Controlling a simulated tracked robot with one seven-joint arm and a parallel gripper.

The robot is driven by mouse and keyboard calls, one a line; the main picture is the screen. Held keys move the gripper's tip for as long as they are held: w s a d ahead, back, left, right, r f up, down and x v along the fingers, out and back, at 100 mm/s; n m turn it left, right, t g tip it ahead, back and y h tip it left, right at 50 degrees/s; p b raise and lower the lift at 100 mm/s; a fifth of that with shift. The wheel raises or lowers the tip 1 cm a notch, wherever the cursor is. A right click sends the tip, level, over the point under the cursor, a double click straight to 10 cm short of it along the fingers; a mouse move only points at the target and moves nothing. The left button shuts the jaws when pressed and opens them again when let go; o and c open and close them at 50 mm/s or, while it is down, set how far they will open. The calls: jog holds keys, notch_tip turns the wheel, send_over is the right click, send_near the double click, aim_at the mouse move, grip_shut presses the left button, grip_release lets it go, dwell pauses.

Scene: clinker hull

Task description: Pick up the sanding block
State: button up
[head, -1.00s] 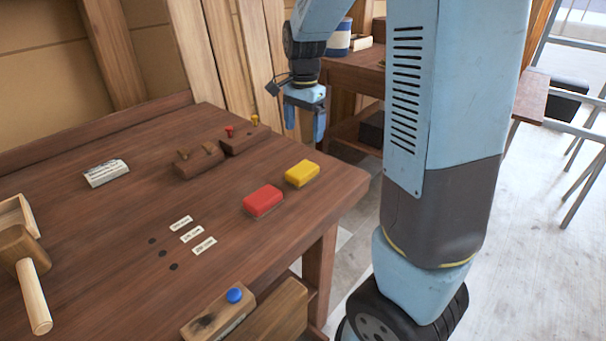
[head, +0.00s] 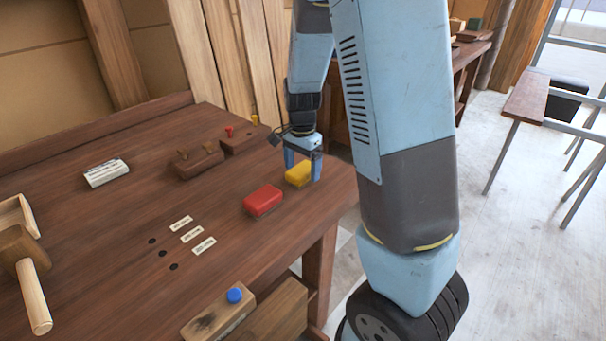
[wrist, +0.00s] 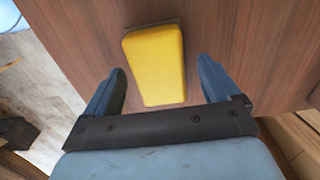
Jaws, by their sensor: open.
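A yellow block (head: 298,175) with rounded edges lies flat near the table's right end, and a similar red block (head: 263,200) lies to its left and nearer. Nothing visible marks which one is the sanding block. My gripper (head: 302,170) is open at the yellow block, fingers pointing down. In the wrist view, the yellow block (wrist: 155,62) shows a thin grey layer along its far edge. It sits between the lines of the two open fingers (wrist: 162,85), with a gap on each side. Contact is not visible.
The wooden table (head: 110,235) also holds a mallet (head: 33,285), a white labelled block (head: 106,173), dark wooden holders (head: 199,160), and paper labels beside small holes. A block with a blue knob (head: 235,296) is at the front edge. Space around the red block is clear.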

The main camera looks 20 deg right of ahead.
jog(key=shift+f, duration=0.65)
jog(key=shift+c, duration=0.2)
jog(key=c, duration=1.1)
